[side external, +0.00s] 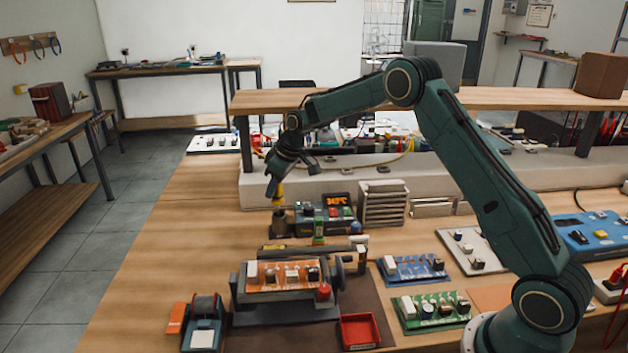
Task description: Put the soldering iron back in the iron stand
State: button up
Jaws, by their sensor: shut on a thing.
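The soldering iron (279,198) shows as a short yellow handle pointing down from my gripper (273,187). My gripper is shut on the upper end of the handle. The iron stand looks like the dark round holder (281,222) directly below the handle, left of the soldering station (324,214) with its lit orange display. The iron is about upright, and its lower end meets the top of the holder in the picture. The tip is not visible, so I cannot tell how deep it sits in the holder.
An orange circuit board (284,275) sits in a board holder in front. A red tray (359,331), a green board (432,308) and a blue board (411,268) lie nearby. A raised shelf (420,102) runs behind. The bench left of the holder is clear.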

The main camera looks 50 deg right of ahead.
aim_at(275, 197)
jog(key=shift+f, duration=1.75)
jog(key=o, duration=1.5)
jog(key=shift+r, duration=0.1)
jog(key=shift+r, duration=3.35)
jog(key=shift+r, duration=0.1)
